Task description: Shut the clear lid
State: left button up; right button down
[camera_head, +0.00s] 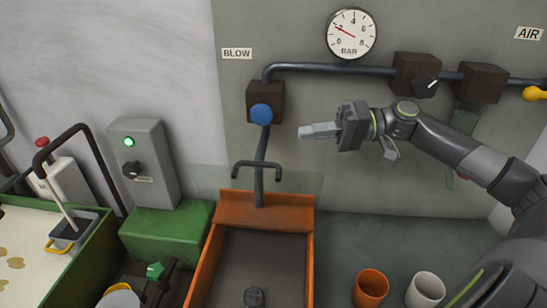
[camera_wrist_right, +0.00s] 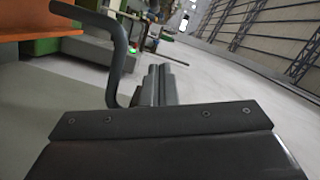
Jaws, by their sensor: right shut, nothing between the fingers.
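The clear lid (camera_head: 212,180) shows in the head view only as a faint see-through pane behind the orange tray (camera_head: 307,245). It seems raised, but its outline is hard to make out. A dark bar handle (camera_head: 257,164) stands out in front of the pane, above the tray's back end. My right gripper (camera_head: 303,131) is shut and empty, pointing left, above and to the right of the handle and apart from it. In the right wrist view, a dark bent bar (camera_wrist_right: 122,60), likely this handle, stands left of the shut fingers (camera_wrist_right: 160,85). My left gripper is out of view.
A blue blow button (camera_head: 261,113) and pipe sit on the wall panel left of my right gripper, below a pressure gauge (camera_head: 351,34). An orange cup (camera_head: 370,288) and a white cup (camera_head: 425,289) stand right of the tray. A grey switch box (camera_head: 143,160) stands left.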

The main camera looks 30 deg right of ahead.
aim_at(260, 194)
pick_arm(q)
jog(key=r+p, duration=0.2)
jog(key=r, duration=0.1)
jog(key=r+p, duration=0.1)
jog(key=p, duration=0.1)
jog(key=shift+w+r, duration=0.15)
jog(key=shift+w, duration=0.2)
pick_arm(e)
jog(key=a+f, duration=0.2)
jog(key=a, duration=0.6)
jog(key=shift+w+a+f, duration=0.15)
jog(key=shift+w+a, duration=0.1)
jog(key=shift+a, duration=0.15)
